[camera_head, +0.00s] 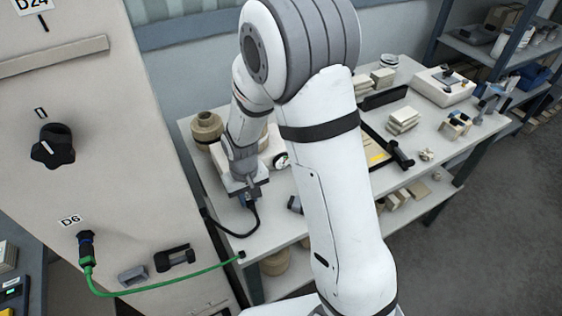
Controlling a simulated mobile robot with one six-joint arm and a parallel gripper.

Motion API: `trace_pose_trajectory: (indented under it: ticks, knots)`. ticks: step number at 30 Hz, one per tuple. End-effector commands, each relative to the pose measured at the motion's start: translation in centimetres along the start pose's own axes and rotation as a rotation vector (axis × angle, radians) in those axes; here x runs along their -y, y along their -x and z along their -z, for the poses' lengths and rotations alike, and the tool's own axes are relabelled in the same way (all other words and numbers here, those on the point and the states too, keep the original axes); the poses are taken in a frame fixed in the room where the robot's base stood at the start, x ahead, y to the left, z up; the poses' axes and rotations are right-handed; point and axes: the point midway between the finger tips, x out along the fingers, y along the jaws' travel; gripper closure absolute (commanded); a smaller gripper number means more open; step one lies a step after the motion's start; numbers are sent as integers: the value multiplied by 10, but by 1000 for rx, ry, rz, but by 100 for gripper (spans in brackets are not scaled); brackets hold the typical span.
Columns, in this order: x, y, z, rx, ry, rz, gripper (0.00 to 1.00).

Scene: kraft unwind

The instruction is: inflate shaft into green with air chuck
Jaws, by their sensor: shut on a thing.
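My gripper (247,193) is low over the left part of the table, its jaws pointing down. It is shut on a small dark piece with a black hose (253,223), which looks like the air chuck; the jaws hide most of it. A round gauge (281,160) with a white face and dark rim stands just right of my wrist. Its needle and any green zone are too small to read. A pale body (270,147) beside the gauge is partly hidden by my arm. I cannot tell the shaft for sure, nor whether the chuck touches anything.
A green hose (160,291) runs from port D6 on the cabinet (120,190) to the table's front edge. A brown flanged core (207,128) stands at the table's back left. Boxes (403,120) and a white device (443,85) lie on the right. My arm hides the table's middle.

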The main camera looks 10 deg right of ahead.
Motion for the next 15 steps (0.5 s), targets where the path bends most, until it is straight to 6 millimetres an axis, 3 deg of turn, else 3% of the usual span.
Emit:
trace_pose_trajectory:
  ticks: [5, 15]
  knots:
    - [0, 0, -2, -4, 0, 0, 100]
    - [0, 0, -30, -1, 0, 0, 100]
